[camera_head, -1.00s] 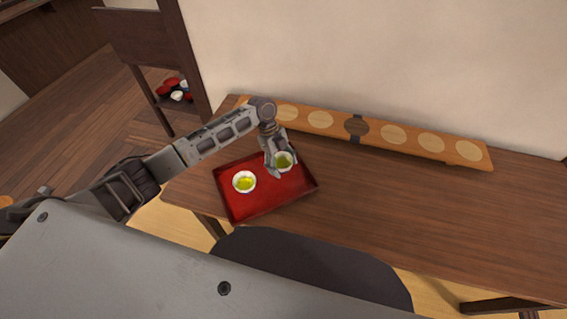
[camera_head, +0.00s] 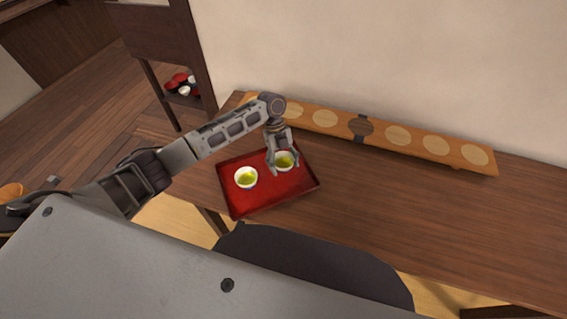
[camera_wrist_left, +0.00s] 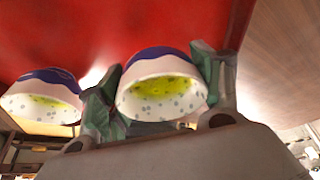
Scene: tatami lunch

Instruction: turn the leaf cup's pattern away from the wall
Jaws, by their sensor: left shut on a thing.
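Two white cups of green tea stand on the red tray. My left gripper (camera_head: 283,169) is shut on the right cup (camera_head: 287,161), with a finger on either side of it. In the left wrist view this held cup (camera_wrist_left: 160,92) has a blue band near its base and small grey-blue specks inside the rim. The other cup (camera_head: 246,178) stands apart to its left; in the left wrist view it (camera_wrist_left: 40,96) shows a blue band with a pale line. I cannot tell which cup bears leaves. My right gripper is not in view.
The red tray (camera_head: 236,207) lies on the left part of the wooden table (camera_head: 400,210). Behind it, a long wooden board with round inlays (camera_head: 397,135) lies along the wall (camera_head: 400,60). The table to the right is clear. A dark seat back (camera_head: 310,265) stands in front.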

